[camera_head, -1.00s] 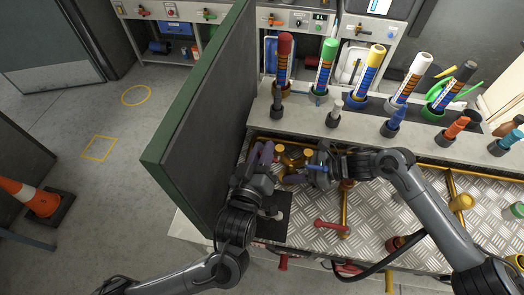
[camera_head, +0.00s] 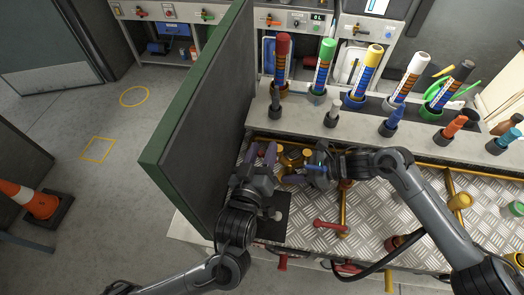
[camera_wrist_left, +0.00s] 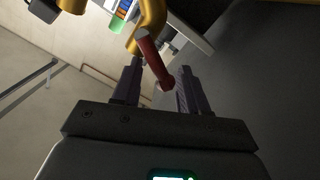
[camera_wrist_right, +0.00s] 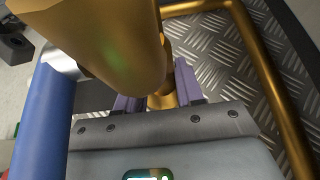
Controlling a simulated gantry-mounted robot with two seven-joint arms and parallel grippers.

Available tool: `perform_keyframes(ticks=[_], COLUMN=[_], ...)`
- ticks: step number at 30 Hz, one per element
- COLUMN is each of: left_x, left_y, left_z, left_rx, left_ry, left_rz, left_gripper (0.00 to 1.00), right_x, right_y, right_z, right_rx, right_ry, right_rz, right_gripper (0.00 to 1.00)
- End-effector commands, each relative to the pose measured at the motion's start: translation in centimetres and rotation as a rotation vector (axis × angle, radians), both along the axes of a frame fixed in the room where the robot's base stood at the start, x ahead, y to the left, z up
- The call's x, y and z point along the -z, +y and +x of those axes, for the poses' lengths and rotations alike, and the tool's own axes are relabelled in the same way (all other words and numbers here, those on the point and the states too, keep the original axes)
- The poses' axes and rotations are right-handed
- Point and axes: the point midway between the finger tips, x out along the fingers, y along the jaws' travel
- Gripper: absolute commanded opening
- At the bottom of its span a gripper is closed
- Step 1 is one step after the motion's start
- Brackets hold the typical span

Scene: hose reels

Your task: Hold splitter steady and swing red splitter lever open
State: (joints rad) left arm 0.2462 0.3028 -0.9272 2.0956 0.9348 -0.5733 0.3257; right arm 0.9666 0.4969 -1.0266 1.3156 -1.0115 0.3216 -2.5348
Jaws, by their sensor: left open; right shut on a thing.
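The brass splitter (camera_head: 292,158) sits at the back left of the metal-plate bench, by the dark upright panel. It fills the upper left of the right wrist view (camera_wrist_right: 95,40). My right gripper (camera_head: 290,178) reaches it from the right and is shut on a brass part of it. A blue lever or handle (camera_wrist_right: 45,110) stands beside it. My left gripper (camera_head: 262,150) is open at the splitter's left side. In the left wrist view, the red lever (camera_wrist_left: 152,58) lies between its spread fingers, with a gap to the right finger; contact with the left finger is unclear.
The tall green-edged panel (camera_head: 200,110) stands close on the left of my left gripper. Several coloured nozzles (camera_head: 358,80) stand in the rack behind. A red handle (camera_head: 330,226) lies in front on the plate (camera_head: 385,205).

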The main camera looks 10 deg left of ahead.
Motion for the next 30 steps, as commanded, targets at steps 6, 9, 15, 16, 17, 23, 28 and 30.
perform_keyframes(ticks=[6, 9, 15, 16, 17, 23, 28, 30], left_x=[0.0, 0.0, 0.0, 0.0, 0.0, 0.0, -0.1, -0.1], left_y=[0.0, 0.2, 0.5, 0.6, 0.6, 0.9, 0.9, 1.0], left_z=[-1.4, -2.9, -6.6, -7.1, -7.7, -10.5, -11.7, -11.9], left_rx=[0.003, 0.001, 0.002, 0.002, 0.001, 0.001, 0.001, 0.001], left_ry=[0.001, 0.003, 0.004, 0.004, 0.005, 0.004, 0.002, 0.002], left_rz=[-0.003, -0.005, -0.004, -0.005, -0.004, -0.002, 0.000, 0.000], left_gripper=[0.43, 0.43, 0.43, 0.43, 0.43, 0.43, 0.43, 0.43], right_x=[0.0, 0.0, 0.0, 0.0, 0.0, 0.0, 0.0, 0.0], right_y=[0.0, 0.0, 0.0, 0.0, 0.0, 0.0, 0.0, 0.0], right_z=[0.0, 0.0, 0.0, 0.0, 0.0, 0.0, 0.0, 0.0], right_rx=[0.000, 0.000, 0.000, 0.000, 0.000, -0.001, -0.001, -0.001], right_ry=[0.000, 0.000, 0.000, 0.000, 0.000, 0.000, 0.000, 0.000], right_rz=[0.001, 0.001, 0.001, 0.001, 0.001, 0.000, 0.000, 0.000], right_gripper=[0.20, 0.20, 0.20, 0.20, 0.20, 0.20, 0.20, 0.20])
